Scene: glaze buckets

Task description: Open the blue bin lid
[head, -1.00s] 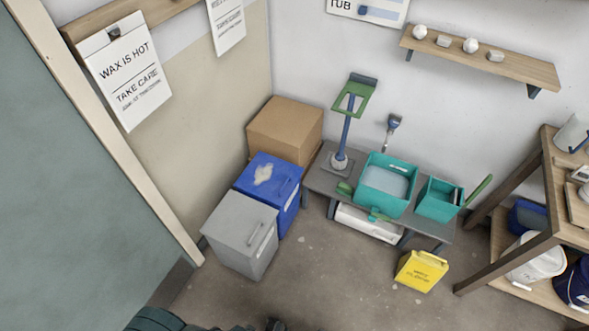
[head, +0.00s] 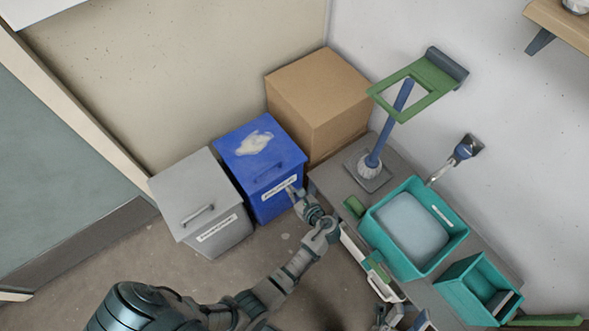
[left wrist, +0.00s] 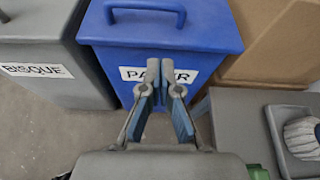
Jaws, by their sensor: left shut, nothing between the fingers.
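The blue bin (head: 277,205) stands against the wall, with a label on its front that ends in "ER" in the left wrist view (left wrist: 205,75). Its blue lid (head: 238,153) is down and has a pale stain on top. The lid's bar handle (head: 270,168) is near the front edge; it also shows in the left wrist view (left wrist: 146,10). My left gripper (head: 293,192) is shut and empty, in front of the bin's label and below the handle. Whether it touches the bin, I cannot tell. My right gripper (head: 386,318) is at the bottom edge, partly cut off.
A grey bin (head: 215,230) labelled "BISQUE" stands left of the blue bin. A cardboard box (head: 320,95) is behind it on the right. A grey bench (head: 340,183) with teal tubs (head: 445,218) stands to the right. The floor (head: 150,265) in front is bare.

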